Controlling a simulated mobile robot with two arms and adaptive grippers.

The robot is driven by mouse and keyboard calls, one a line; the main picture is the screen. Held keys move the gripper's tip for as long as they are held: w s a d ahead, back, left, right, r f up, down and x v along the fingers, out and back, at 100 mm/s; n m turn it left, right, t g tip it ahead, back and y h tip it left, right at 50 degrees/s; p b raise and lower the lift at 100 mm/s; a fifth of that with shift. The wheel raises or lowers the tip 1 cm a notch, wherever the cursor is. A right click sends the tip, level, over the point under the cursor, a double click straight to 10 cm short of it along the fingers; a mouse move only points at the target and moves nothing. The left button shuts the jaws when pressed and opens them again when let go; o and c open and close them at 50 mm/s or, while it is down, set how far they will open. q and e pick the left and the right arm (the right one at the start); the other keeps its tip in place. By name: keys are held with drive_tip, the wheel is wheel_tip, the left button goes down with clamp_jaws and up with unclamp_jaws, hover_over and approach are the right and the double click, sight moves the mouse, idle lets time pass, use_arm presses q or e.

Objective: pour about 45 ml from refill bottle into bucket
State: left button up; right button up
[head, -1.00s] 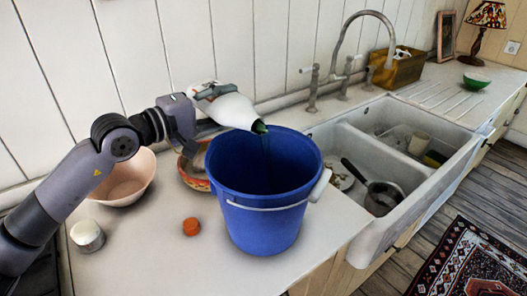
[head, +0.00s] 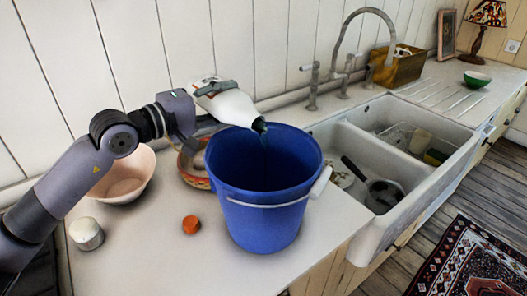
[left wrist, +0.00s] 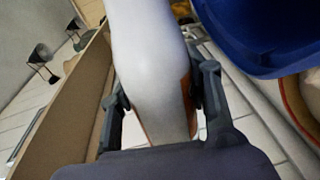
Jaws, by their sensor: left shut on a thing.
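The white refill bottle (head: 235,106) is tipped, neck down and to the right, its dark mouth above the back rim area of the blue bucket (head: 262,222). A short dark streak of liquid shows just below the mouth. The bucket stands upright on the counter with its white handle down; the liquid level inside is too dark to tell. My left gripper (head: 208,88) is shut around the bottle's body. In the left wrist view the bottle (left wrist: 148,50) sits between both fingers (left wrist: 160,98), and the bucket (left wrist: 262,35) is at upper right. My right gripper is out of view.
An orange cap (head: 191,225) and a white-lidded jar (head: 87,234) stand on the counter left of the bucket. A pink bowl (head: 125,184) and a patterned bowl (head: 193,180) are behind. The sink (head: 340,140) with dishes lies to the right.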

use_arm(q)
drive_tip(key=n+p, duration=0.1)
drive_tip(key=p, duration=0.1)
drive_tip(key=n+p, duration=0.1)
drive_tip(key=p, duration=0.2)
drive_tip(key=shift+w+a+r+p, duration=0.1)
drive_tip(key=shift+w+r+p, duration=0.05)
drive_tip(key=shift+r+p, duration=0.15)
drive_tip(key=shift+f+n+p, duration=0.1)
drive_tip(key=shift+n+p, duration=0.2)
drive_tip(key=shift+n, duration=0.2)
drive_tip(key=shift+f+g+b, duration=0.3)
